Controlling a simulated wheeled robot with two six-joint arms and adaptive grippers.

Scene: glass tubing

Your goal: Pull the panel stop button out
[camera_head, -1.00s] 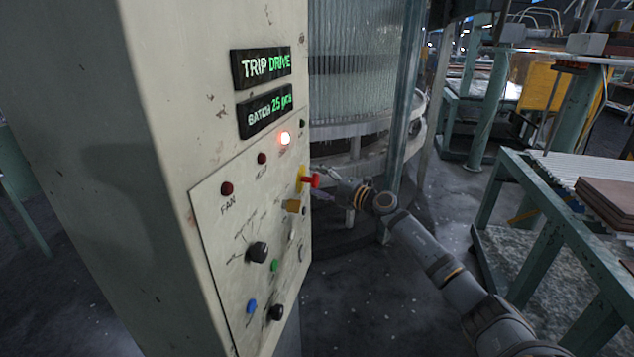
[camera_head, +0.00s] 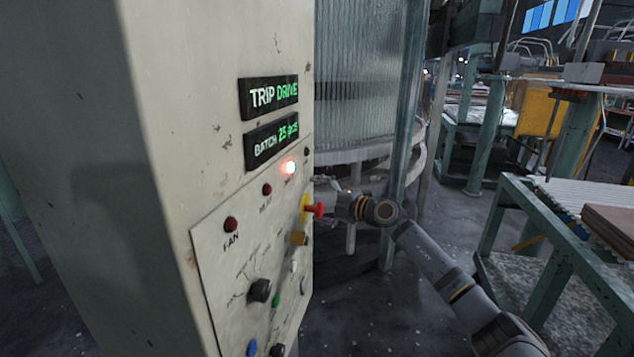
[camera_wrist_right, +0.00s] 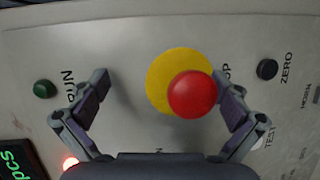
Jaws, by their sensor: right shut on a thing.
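The stop button is a red mushroom cap (camera_head: 317,210) on a yellow round base (camera_head: 304,208), standing out from the panel's face near its right edge. In the right wrist view the red cap (camera_wrist_right: 192,94) covers part of the yellow disc (camera_wrist_right: 165,75). My right gripper (camera_head: 328,196) is at the button, partly hidden behind it. In the wrist view its fingers (camera_wrist_right: 161,88) are on both sides of the button. The cap meets the right-hand finger, while a gap shows beside the left-hand one. My left gripper is not in view.
The panel (camera_head: 215,265) carries a lit red lamp (camera_head: 289,167), a black knob (camera_head: 259,290), a yellow-brown switch (camera_head: 298,238) and other buttons close by. A glass-walled machine (camera_head: 360,90) stands behind. A green-framed table (camera_head: 540,215) is at the right, with open floor between.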

